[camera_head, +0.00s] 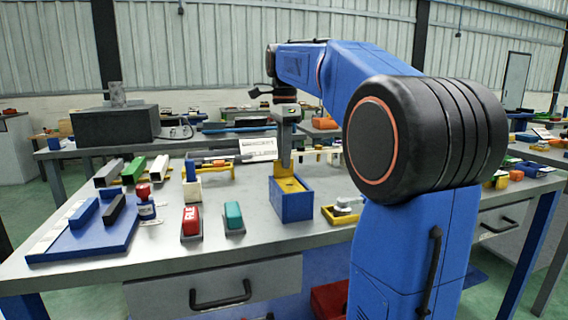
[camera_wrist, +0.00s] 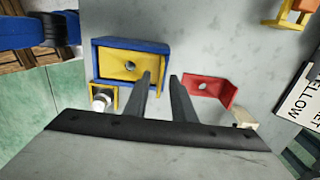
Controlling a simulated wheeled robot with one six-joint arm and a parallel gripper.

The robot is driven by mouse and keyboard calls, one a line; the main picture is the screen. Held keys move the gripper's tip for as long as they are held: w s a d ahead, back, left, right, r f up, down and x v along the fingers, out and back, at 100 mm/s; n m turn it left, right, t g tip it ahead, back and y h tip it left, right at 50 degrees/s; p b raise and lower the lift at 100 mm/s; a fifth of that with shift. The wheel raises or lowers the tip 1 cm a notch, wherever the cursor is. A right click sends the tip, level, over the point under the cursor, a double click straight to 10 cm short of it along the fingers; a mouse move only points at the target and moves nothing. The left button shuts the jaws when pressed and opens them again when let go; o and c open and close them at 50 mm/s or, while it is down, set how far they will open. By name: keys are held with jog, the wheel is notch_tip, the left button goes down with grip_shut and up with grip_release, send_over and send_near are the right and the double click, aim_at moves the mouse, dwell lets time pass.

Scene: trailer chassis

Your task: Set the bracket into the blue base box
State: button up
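The blue base box (camera_head: 292,208) stands on the workbench; its rim also shows in the wrist view (camera_wrist: 128,43). A yellow bracket (camera_head: 290,185) sits at the box's top, with a flat plate and an upright plate. Its flat plate with a hole lies within the blue rim in the wrist view (camera_wrist: 118,64). My gripper (camera_head: 285,164) points down over the upright plate. Whether the fingers touch the bracket is unclear.
A red bracket (camera_wrist: 212,89) lies right of the fingers. A yellow tray (camera_head: 342,215) with a grey part is beside the box. Red (camera_head: 191,221) and teal (camera_head: 234,218) blocks and a blue plate (camera_head: 80,240) stand left. The front bench edge is clear.

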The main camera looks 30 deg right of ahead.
notch_tip(320, 180, up, 10)
dwell(0.4)
jog(key=shift+f, duration=0.15)
